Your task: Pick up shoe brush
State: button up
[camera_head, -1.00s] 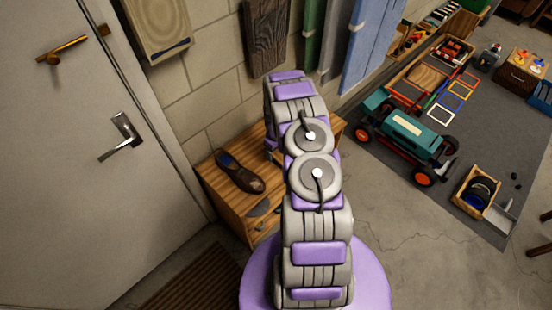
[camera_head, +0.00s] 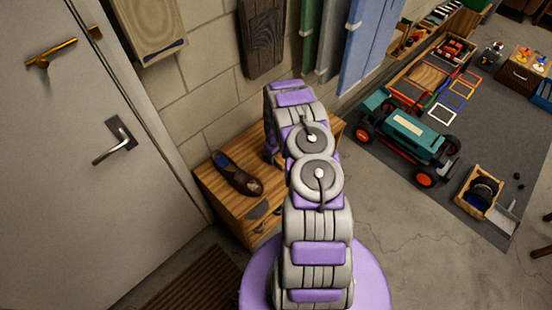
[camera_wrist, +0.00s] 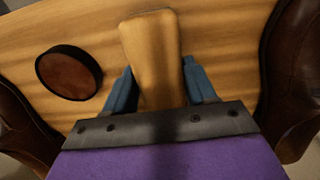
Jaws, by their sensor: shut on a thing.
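The shoe brush (camera_wrist: 150,35), a light wooden block with a rounded end, is in the middle of the wrist view. My gripper (camera_wrist: 158,78) has its two blue fingers on either side of the brush, shut on it. The brush's near end is hidden by the gripper's dark front plate, and its underside is not visible. Wood-grained surface shows behind it; I cannot tell whether the brush touches it. In the head view my own arm hides both the gripper and the brush.
A round tin of reddish-brown polish (camera_wrist: 68,72) lies left of the gripper. Brown leather shoes (camera_wrist: 292,80) flank it at both edges. In the head view, one shoe (camera_head: 236,174) sits on the wooden bench (camera_head: 215,187) against the wall. A teal racecar (camera_head: 405,130) stands right.

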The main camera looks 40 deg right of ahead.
aim_at(277, 157)
jog(key=shift+s+a, duration=0.1)
jog(key=shift+a, duration=0.05)
jog(key=shift+c, duration=0.6)
jog(key=shift+a, duration=0.4)
jog(key=shift+d+r, duration=0.15)
jog(key=shift+r, duration=0.35)
jog(key=r, duration=0.1)
jog(key=r+p, duration=0.1)
jog(key=s+r, duration=0.1)
jog(key=shift+d, duration=0.35)
jog(key=s, duration=0.5)
jog(key=s+d+p, duration=0.1)
jog(key=s, duration=0.4)
jog(key=s+r+p, duration=0.1)
jog(key=s, duration=0.3)
jog(key=shift+s+d, duration=0.3)
jog(key=shift+s, duration=0.1)
